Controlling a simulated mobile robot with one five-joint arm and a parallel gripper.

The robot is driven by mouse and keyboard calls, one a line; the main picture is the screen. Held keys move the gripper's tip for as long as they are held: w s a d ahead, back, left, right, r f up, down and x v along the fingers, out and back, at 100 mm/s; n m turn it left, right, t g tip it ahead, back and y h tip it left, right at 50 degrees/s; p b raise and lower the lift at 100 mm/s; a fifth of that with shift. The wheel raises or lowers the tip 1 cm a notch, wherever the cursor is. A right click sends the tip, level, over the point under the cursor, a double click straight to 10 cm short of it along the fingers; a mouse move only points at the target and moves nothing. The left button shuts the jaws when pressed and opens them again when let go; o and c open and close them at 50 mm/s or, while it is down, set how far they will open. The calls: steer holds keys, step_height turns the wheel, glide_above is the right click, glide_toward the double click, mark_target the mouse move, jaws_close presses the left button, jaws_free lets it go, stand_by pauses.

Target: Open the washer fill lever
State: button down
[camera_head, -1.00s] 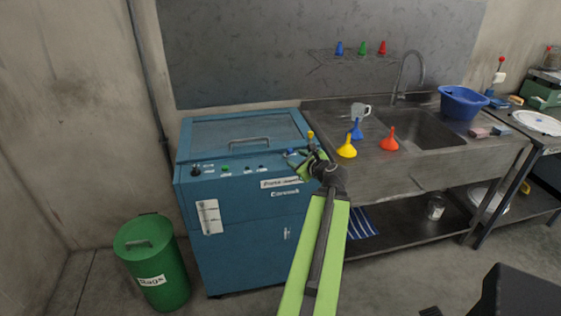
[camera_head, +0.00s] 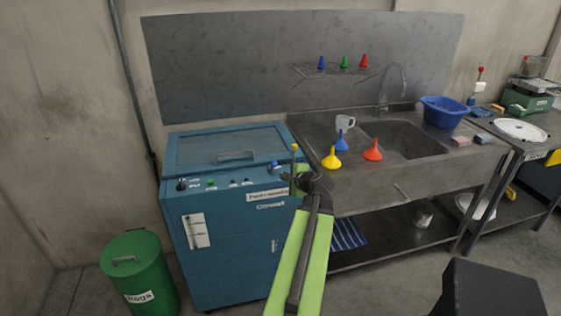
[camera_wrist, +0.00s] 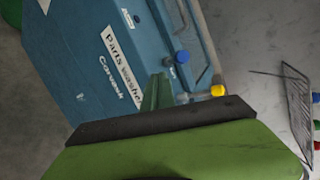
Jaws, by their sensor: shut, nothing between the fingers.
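The blue parts washer (camera_head: 225,240) stands left of the sink. At its right front top corner is a thin upright lever with a yellow tip (camera_head: 294,148), beside a blue knob (camera_head: 274,165). In the wrist view the yellow tip (camera_wrist: 218,90) and blue knob (camera_wrist: 182,56) lie just beyond my fingers. I cannot tell which of the two is the fill lever. My gripper (camera_head: 300,178) is shut and empty, close to the yellow-tipped lever's lower part. It shows at the green finger in the wrist view (camera_wrist: 158,92). Whether it touches the lever is unclear; my gripper partly hides its base.
The steel sink bench (camera_head: 400,185) adjoins on the right, with a yellow funnel (camera_head: 332,160), a red funnel (camera_head: 373,151) and a white mug (camera_head: 345,122) near its left end. A green bin (camera_head: 140,265) stands left of the washer. A wire shelf (camera_head: 335,71) hangs behind.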

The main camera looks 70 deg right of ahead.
steer(key=s+d+r+n+g+y+p, duration=0.1)
steer(key=s+d+r+n+p, duration=0.1)
steer(key=r+n+p, duration=0.45)
steer(key=s+d+r+n+g+y+p, duration=0.15)
steer(key=r+n+p, duration=0.25)
steer(key=r+p, duration=0.55)
steer(key=w+d+f+b, duration=0.1)
steer(key=w+f+b, duration=0.6)
steer(key=f, duration=0.4)
steer(key=shift+w+d+f+h, duration=0.3)
steer(key=shift+d+f+h, duration=0.05)
steer(key=shift+h, duration=0.1)
